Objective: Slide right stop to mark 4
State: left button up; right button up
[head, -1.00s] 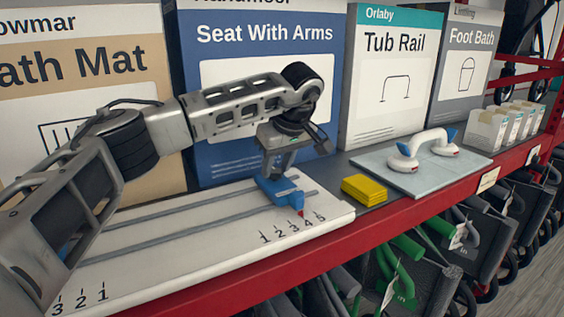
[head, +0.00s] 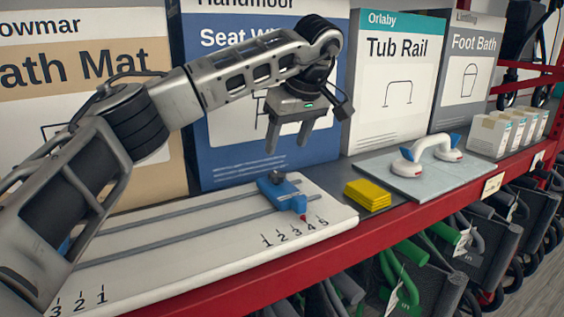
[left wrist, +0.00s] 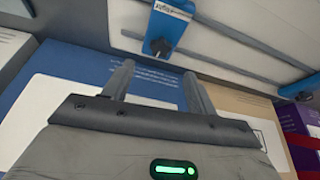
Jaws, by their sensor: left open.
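The blue right stop (head: 280,192) sits on the slotted white board (head: 180,246), with a dark knob on top. Its red pointer is at about mark 4 on the right scale; I cannot tell whether it lines up exactly. In the left wrist view the right stop (left wrist: 166,28) is at the top, beyond the fingers. My left gripper (head: 287,148) is open and empty, above the stop and apart from it; its fingers also show in the left wrist view (left wrist: 158,82). Another blue stop (left wrist: 300,87) shows at the right there. My right gripper is out of view.
Large boxes, including a blue seat box (head: 225,155) and a Tub Rail box (head: 390,90), stand behind the board. To the right are a yellow stack (head: 367,194) and a white handle (head: 428,152) on a grey plate. The red shelf edge (head: 250,280) runs in front.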

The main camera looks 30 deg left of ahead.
pick_arm(q)
jog(key=v, duration=0.8)
jog(key=shift+f, duration=0.1)
